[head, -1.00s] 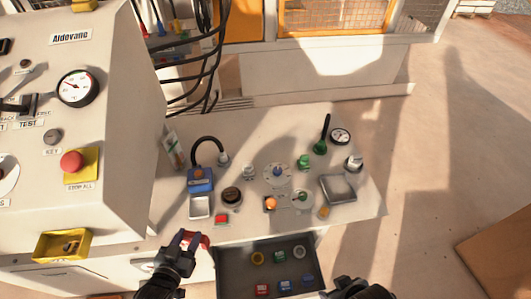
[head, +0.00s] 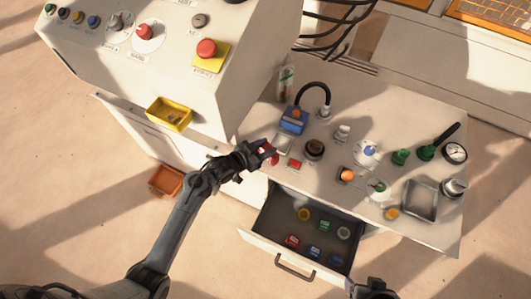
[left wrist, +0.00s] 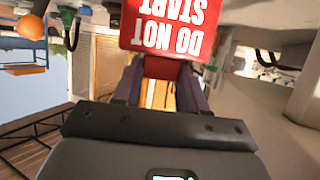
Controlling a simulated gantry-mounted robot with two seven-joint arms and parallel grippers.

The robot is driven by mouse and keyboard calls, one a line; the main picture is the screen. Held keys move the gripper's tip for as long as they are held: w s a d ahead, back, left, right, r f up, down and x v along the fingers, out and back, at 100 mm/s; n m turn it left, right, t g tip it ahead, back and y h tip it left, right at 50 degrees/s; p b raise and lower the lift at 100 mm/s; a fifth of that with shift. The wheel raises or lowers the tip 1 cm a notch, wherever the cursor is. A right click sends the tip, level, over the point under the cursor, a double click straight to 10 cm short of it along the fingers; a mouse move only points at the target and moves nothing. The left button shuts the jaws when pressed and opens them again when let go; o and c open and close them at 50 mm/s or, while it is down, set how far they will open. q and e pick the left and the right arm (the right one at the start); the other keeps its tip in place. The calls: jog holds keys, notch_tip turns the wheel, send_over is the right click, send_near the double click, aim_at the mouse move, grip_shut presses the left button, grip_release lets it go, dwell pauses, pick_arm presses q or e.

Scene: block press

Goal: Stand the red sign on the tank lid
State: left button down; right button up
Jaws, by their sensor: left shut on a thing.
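My left gripper (head: 264,152) is shut on the red sign (head: 271,156) near the front left edge of the bench. In the left wrist view the sign (left wrist: 172,28) reads "DO NOT START" upside down, between the fingers (left wrist: 163,88). It appears held up, clear of the bench top. I cannot tell for sure which part is the tank lid. A blue unit (head: 293,121) with a black hose stands just behind the sign, with a small pale metal plate (head: 283,145) in front of it. My right gripper (head: 372,290) shows only partly at the bottom edge.
A red block (head: 295,164) and a dark round knob (head: 314,149) sit right of the sign. An open drawer (head: 275,222) with several coloured pieces juts out below. A control cabinet (head: 190,75) with a yellow tray (head: 169,114) stands left. A square metal tray (head: 420,203) lies right.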

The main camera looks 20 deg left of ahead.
pick_arm(q)
jog(key=shift+w+a+f, duration=0.1)
jog(key=shift+w+f, duration=0.15)
jog(key=shift+f+b, duration=0.55)
jog(key=shift+f, duration=1.35)
jog(key=shift+f, duration=0.15)
jog(key=c, duration=0.6)
grip_release()
